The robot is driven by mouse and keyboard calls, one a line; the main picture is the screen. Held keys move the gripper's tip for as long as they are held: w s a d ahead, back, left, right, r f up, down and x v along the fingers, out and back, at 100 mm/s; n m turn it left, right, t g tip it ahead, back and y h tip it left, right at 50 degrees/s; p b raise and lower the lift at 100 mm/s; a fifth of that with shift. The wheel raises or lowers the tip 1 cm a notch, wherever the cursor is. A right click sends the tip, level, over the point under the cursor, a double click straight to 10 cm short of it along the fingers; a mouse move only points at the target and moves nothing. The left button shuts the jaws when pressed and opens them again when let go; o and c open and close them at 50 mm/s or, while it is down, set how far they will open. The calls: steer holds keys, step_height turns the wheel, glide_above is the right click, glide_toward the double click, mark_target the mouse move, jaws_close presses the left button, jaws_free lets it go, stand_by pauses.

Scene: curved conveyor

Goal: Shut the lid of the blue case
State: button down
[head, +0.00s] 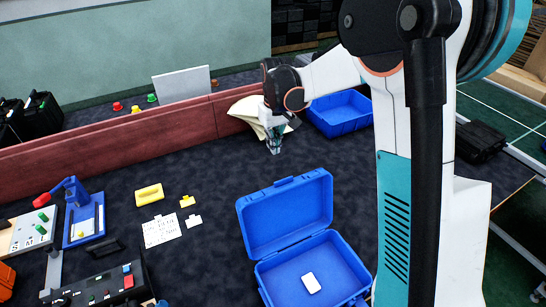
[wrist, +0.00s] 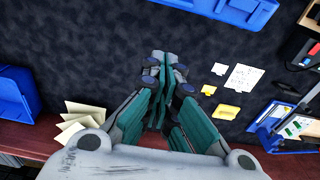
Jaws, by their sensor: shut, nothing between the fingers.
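The blue case (head: 262,272) stands on the dark table at the front middle in the head view. Its lid (head: 285,212) is open and stands up at the back, leaning away from the front. A small white block (head: 311,283) lies inside the case. Part of the blue case also shows at the top of the wrist view (wrist: 210,12). My gripper (head: 275,148) is shut and empty, pointing down above the table behind the raised lid, apart from it. In the wrist view its teal fingers (wrist: 160,92) show over bare table.
A blue bin (head: 340,113) and a stack of pale papers (head: 245,112) lie near the red back ledge (head: 120,145). A yellow block (head: 149,195), labels (head: 161,231) and a black device (head: 95,285) lie left of the case.

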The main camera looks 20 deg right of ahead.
step_height(320, 180, down, 10)
steer(key=shift+s+d+r, duration=0.2)
steer(key=shift+s+r, duration=0.1)
steer(key=shift+s, duration=0.45)
steer(key=shift+s+d+r, duration=0.15)
steer(key=shift+s+r, duration=0.15)
steer(key=shift+s, duration=0.45)
